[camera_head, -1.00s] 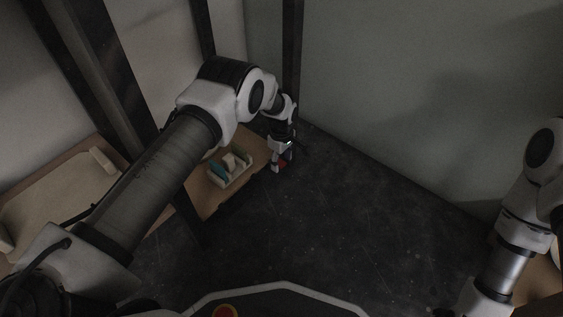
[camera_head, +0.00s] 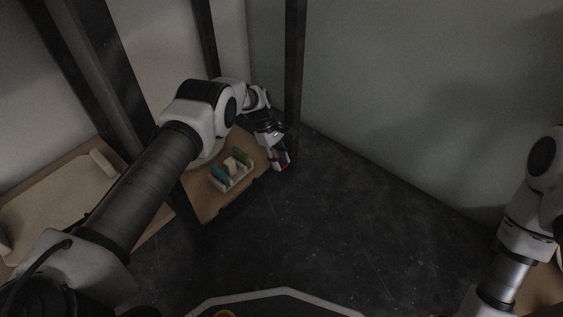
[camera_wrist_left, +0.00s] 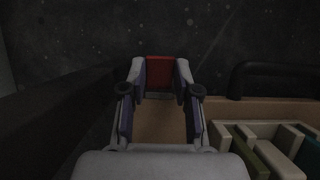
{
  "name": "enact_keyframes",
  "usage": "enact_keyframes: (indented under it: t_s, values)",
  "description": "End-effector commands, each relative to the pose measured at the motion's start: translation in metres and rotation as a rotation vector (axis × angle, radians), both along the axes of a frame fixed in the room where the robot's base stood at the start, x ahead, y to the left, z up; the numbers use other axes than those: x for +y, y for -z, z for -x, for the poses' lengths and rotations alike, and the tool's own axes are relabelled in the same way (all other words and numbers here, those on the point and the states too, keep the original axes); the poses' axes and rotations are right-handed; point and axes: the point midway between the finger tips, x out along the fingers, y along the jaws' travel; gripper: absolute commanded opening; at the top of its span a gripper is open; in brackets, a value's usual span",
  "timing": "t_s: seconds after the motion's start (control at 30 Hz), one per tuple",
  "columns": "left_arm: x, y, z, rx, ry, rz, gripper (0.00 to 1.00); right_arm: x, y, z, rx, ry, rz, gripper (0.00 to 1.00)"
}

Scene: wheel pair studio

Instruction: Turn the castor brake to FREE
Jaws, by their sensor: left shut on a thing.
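My left gripper (camera_head: 281,162) is at the far right corner of the low wooden board (camera_head: 206,207), beside the dark upright post. In the left wrist view the gripper (camera_wrist_left: 160,78) has a red part (camera_wrist_left: 160,72) between its fingertips and is shut on it. The red part looks like a brake lever, but no lettering can be read. What it is joined to is hidden below the fingers and the board edge. My right arm comes in at the right edge; its gripper is out of view.
A cream rack (camera_head: 243,182) with teal and pale pieces stands on the board close to the left gripper. A dark post (camera_head: 294,60) rises just behind it. Dark floor (camera_head: 330,225) lies free to the right, up to the grey-green wall (camera_head: 420,90).

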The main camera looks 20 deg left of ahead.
Motion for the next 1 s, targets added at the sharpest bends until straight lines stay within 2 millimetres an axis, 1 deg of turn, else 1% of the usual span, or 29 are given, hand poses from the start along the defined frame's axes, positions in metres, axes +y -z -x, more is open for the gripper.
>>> enact_keyframes:
  t_s: [0.23,0.27,0.3,0.57,0.67,0.77,1.0]
  values:
    - [0.0,0.0,0.0,0.0,0.001,0.0,0.0,0.0,0.0,0.0,0.001,0.0,0.0,0.4]
    - [0.0,0.0,0.0,0.0,0.001,-0.001,0.42,0.0,0.0,0.0,0.001,0.0,0.0,0.4]
    - [0.0,0.0,0.0,0.0,0.001,-0.001,0.56,0.0,0.0,0.0,0.001,0.0,0.0,0.4]
    - [0.0,0.0,0.0,0.0,0.001,-0.002,0.56,0.0,0.0,0.0,0.001,0.0,0.0,0.4]
    - [0.0,-0.004,0.0,-0.001,0.001,-0.002,0.56,0.0,0.0,0.0,0.001,0.0,0.0,0.4]
    - [0.0,-0.019,-0.001,-0.002,0.0,-0.002,0.56,0.0,0.0,0.0,0.001,0.0,0.0,0.4]
    - [0.0,-0.074,0.0,-0.001,0.001,-0.002,0.56,0.0,0.0,0.0,0.001,0.0,0.0,0.4]
